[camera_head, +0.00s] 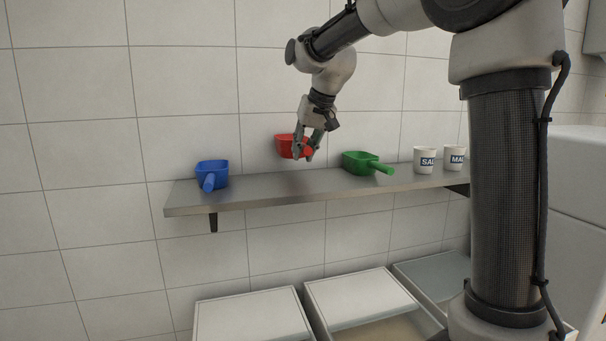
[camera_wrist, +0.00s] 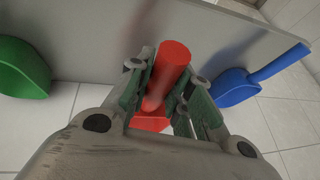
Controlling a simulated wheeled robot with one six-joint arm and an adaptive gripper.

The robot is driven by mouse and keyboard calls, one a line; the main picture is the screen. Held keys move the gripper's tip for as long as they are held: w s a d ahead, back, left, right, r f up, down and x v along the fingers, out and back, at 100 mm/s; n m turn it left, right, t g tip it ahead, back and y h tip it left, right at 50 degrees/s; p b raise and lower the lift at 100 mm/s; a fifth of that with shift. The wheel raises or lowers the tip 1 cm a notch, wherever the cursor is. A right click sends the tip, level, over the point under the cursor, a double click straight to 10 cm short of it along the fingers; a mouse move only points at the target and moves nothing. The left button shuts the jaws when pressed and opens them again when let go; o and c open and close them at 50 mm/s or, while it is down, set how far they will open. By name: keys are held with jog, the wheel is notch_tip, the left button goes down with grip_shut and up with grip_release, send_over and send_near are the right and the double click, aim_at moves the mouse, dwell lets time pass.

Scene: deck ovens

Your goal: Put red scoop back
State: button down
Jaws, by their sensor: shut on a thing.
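The red scoop (camera_head: 287,147) is held in my gripper (camera_head: 304,151) above the middle of the wall shelf (camera_head: 270,194). A gap and a faint shadow on the shelf show it is raised off the surface. In the wrist view, my gripper (camera_wrist: 165,95) is shut on the red scoop's handle (camera_wrist: 173,62), with a finger on each side. Most of the scoop's bowl is hidden behind the fingers and palm in that view.
A blue scoop (camera_head: 211,173) lies on the shelf's left part, and a green scoop (camera_head: 361,162) lies to the right. Two white labelled cups (camera_head: 424,160) stand farther right. The shelf between the blue and green scoops is clear. Lidded bins (camera_head: 253,318) stand below.

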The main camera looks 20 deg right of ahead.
notch_tip(320, 180, down, 2)
jog(key=shift+f, duration=0.15)
jog(key=shift+w+f, duration=0.2)
jog(key=shift+f, duration=2.25)
jog(key=c, duration=1.3)
grip_release()
jog(key=v, duration=1.2)
jog(key=s+d+f, duration=0.3)
jog(key=s+f, duration=0.1)
jog(key=s, duration=0.6)
jog(key=s+d+f+h, duration=0.1)
jog(key=s+d+f, duration=0.3)
jog(key=s, duration=0.6)
jog(key=s+d+f+h, duration=0.1)
jog(key=s+d+f, duration=0.2)
jog(key=s, duration=0.7)
notch_tip(320, 180, down, 2)
jog(key=shift+d+f+g, duration=0.25)
jog(key=shift+d+g, duration=0.05)
jog(key=shift+g, duration=0.1)
